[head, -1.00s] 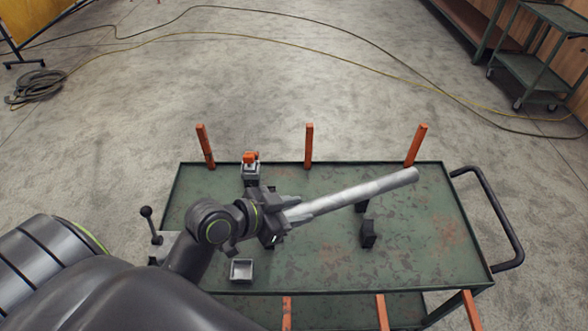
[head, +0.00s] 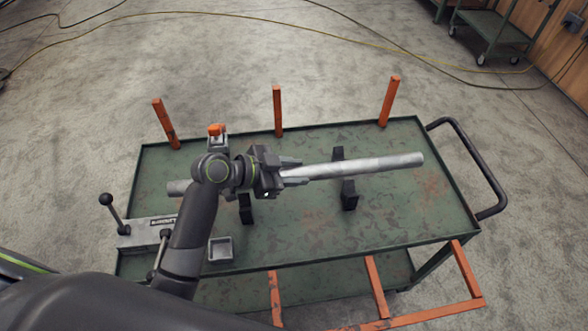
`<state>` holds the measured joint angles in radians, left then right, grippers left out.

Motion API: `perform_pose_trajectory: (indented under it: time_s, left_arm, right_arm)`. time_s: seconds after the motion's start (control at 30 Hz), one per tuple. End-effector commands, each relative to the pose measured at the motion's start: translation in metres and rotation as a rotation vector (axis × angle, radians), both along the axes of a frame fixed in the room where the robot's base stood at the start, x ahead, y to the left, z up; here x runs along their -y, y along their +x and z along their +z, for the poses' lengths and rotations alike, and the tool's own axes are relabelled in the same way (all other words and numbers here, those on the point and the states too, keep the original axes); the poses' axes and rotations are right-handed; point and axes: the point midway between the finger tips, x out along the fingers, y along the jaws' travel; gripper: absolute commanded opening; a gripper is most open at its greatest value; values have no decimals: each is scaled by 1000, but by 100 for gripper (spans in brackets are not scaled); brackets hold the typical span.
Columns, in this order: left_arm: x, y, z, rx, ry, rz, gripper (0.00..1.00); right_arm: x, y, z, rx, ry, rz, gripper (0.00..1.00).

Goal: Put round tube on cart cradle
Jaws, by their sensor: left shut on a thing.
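The round tube (head: 365,166) is a long grey metal pipe, lying nearly level across the picture above the green cart (head: 410,215). My left gripper (head: 290,172) is shut on the tube near its middle. The tube's left end shows past my wrist, and part of it is hidden behind the gripper and wrist. The cart cradle is a pair of black supports: the right one (head: 349,195) stands under the tube's right half, the left one (head: 246,212) is partly hidden by my gripper. I cannot tell whether the tube touches them. My right gripper is not in view.
Orange posts (head: 278,110) stand along the cart's far edge. A grey clamp fixture with lever handles (head: 150,232) and a small square tray (head: 220,249) sit at the cart's left. An orange-topped block (head: 216,131) is behind my wrist. A black push handle (head: 480,165) is at the right.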

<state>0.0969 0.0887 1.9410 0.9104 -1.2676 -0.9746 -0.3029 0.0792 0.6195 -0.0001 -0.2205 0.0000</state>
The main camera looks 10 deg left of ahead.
Motion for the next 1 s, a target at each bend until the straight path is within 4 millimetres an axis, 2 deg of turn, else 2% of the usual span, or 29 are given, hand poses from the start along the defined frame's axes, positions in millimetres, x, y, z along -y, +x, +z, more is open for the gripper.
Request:
perform_pose_trajectory:
  time_s: [0.03,0.7,1.0]
  left_arm:
    - [0,0,-7,3,-3,0,0]
    - [0,0,-68,3,-4,1,0]
    - [0,0,-77,3,-4,1,0]
  right_arm:
    - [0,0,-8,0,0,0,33]
    - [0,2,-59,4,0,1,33]
    - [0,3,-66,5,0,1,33]
